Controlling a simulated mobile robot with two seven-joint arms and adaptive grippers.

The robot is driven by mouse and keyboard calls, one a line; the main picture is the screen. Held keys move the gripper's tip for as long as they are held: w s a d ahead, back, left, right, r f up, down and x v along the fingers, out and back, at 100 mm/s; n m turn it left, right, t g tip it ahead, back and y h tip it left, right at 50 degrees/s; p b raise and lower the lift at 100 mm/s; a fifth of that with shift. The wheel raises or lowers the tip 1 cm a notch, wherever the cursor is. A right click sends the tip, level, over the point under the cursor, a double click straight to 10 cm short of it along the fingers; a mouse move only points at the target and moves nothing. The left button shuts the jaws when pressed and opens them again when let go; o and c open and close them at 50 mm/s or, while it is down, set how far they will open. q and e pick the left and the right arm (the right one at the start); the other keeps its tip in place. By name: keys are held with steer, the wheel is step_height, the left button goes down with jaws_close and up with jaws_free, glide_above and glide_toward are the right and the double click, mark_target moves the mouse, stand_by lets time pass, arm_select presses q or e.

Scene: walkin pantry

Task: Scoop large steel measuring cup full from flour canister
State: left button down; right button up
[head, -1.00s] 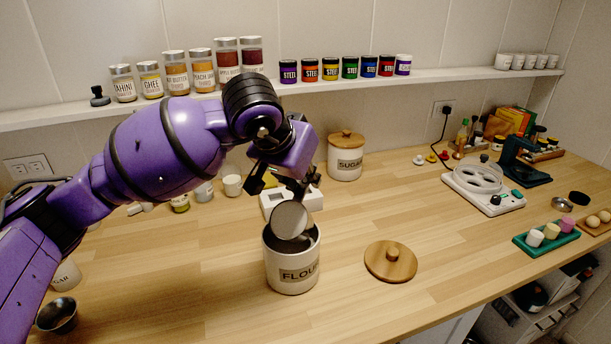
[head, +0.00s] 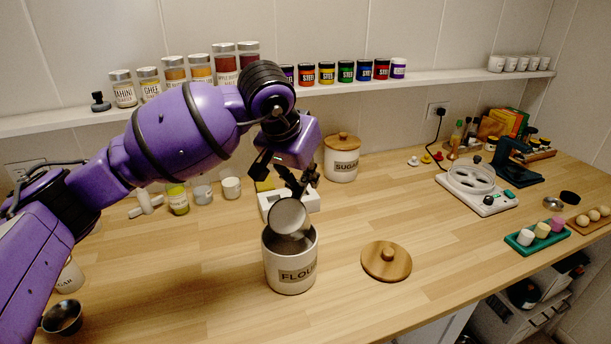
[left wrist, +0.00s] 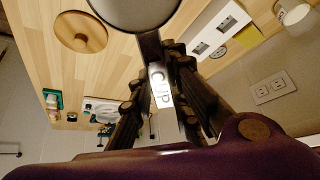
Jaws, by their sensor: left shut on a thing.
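The flour canister (head: 291,275) stands open on the wooden counter, its label facing me. The steel measuring cup (head: 289,219) is tilted at the canister's mouth, its lower edge at or just inside the rim; I cannot tell whether it holds flour. My left gripper (head: 297,184) is above the canister, shut on the cup's handle. In the left wrist view the handle (left wrist: 160,88), marked "CUP", lies between the fingers, and the cup's bowl (left wrist: 135,10) is cut off at the top edge. The canister's round wooden lid (head: 386,261) lies on the counter to its right. My right gripper is not seen.
A white device (head: 290,207) stands close behind the canister. A steel bowl (head: 62,317) sits at front left. A white appliance (head: 478,190) and a green tray (head: 537,238) are at right. Counter around the lid is clear.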

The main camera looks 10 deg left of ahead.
arm_select(q)
steer(key=shift+r, duration=0.1)
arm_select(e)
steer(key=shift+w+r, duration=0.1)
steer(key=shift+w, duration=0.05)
arm_select(q)
steer(key=shift+w+r, duration=0.1)
steer(key=shift+w+d+g+p, duration=0.1)
steer(key=shift+w+g+p, duration=0.3)
steer(key=shift+g, duration=0.6)
steer(key=shift+w+d+f+g+y, duration=0.1)
steer(key=shift+w+f+g+y, duration=0.1)
steer(key=shift+g+y, duration=0.15)
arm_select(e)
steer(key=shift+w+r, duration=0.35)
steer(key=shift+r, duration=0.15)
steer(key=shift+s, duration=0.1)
